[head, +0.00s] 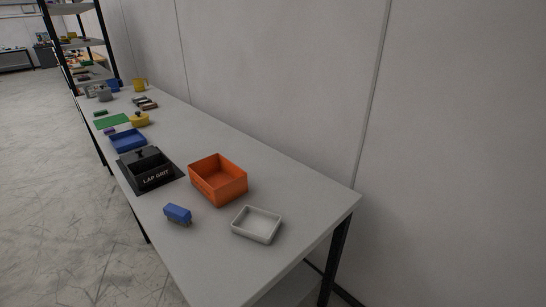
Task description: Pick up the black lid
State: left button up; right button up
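A black box (151,181) marked "LAP GRIT" stands on a dark mat near the front of the long grey table. A black lid (140,156) with a small knob shows at the far side of the box. I cannot tell whether it rests on the box's rim or just behind it. The near part of the box looks open on top. Neither of my grippers is in view.
On the table (270,164), an orange bin (231,190) is right of the black box. A blue block-like item (177,213) and a white tray (257,225) are nearer. A blue tray (128,141) and a yellow lidded pot (139,120) are beyond. A wall runs along the right.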

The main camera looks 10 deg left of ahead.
aim_at(139, 154)
jog(key=u, duration=1.3)
